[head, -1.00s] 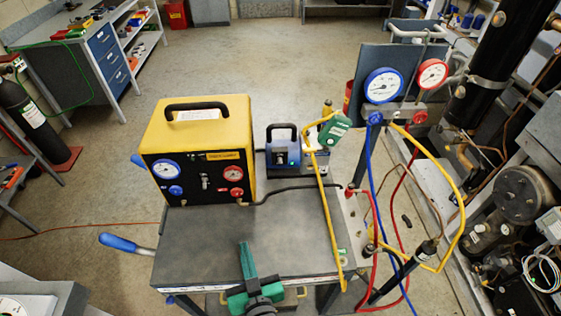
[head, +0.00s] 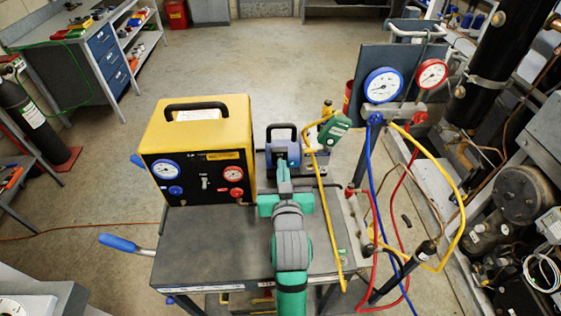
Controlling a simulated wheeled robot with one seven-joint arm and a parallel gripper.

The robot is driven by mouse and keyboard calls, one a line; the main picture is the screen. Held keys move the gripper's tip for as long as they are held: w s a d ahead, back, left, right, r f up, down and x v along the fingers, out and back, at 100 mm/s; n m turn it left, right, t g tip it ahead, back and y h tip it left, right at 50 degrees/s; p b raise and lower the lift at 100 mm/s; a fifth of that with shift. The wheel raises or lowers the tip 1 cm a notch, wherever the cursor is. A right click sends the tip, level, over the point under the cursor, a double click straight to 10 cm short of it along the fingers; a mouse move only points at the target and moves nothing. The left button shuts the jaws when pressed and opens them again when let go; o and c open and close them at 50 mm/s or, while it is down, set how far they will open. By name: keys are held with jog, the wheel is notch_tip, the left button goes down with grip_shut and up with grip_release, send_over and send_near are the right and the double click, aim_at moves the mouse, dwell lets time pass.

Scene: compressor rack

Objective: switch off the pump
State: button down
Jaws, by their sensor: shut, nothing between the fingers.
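The pump (head: 283,138) is a small blue and grey unit with a dark carry handle, standing at the back of the grey cart top. My gripper (head: 283,163) is shut and empty, its green fingers pointing away from me at the front of the pump. The fingertips overlap the pump's lower front in the picture; I cannot tell whether they touch it. The fingers and wrist hide part of that front, and I cannot make out the switch.
A yellow recovery unit (head: 197,125) with gauges stands close left of the pump. A green device (head: 333,128) and a yellow hose (head: 324,205) lie right of it. The gauge manifold (head: 392,108) with hanging hoses stands farther right. The cart's front left top (head: 215,240) is clear.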

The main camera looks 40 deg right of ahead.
jog(key=x, duration=0.9)
jog(key=shift+w+d, duration=0.1)
jog(key=shift+w, duration=0.05)
jog(key=shift+f, duration=0.75)
jog(key=shift+s+a+f, duration=0.2)
jog(key=shift+s+f, duration=0.1)
jog(key=shift+f, duration=0.25)
jog(key=shift+s+a+f, duration=0.2)
jog(key=shift+s+f, duration=0.1)
jog(key=shift+f, duration=0.2)
jog(key=shift+s+d+f, duration=0.1)
